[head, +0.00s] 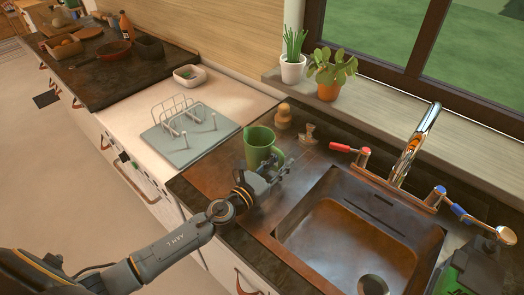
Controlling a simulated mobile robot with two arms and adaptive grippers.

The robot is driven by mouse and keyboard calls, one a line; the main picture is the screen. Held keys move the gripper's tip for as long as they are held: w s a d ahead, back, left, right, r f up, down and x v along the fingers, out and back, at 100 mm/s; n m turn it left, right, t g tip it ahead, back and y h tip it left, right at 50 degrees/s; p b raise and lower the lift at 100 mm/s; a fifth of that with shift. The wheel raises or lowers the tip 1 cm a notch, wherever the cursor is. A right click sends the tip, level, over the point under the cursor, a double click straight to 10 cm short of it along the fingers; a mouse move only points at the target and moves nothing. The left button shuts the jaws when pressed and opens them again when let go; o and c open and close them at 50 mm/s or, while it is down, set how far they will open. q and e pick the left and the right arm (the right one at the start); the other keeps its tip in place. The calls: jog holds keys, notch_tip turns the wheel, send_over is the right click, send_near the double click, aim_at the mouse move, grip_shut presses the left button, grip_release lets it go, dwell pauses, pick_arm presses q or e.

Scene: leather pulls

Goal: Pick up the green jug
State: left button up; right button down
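My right gripper is not in view.
The sink (345,240) lies right of the jug, with a red-handled tap (349,149) behind it. A small wooden object (284,117) stands close behind the jug. A wire rack (178,113) on a grey mat (196,140) is to the left. Potted plants (328,88) line the sill.

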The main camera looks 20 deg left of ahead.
pick_arm(q)
jog(key=shift+w+d, duration=0.15)
jog(key=shift+w, duration=0.25)
jog(key=shift+s, duration=0.1)
jog(key=shift+c, duration=0.5)
grip_shut()
jog(key=shift+r, duration=0.1)
jog(key=shift+r, duration=0.1)
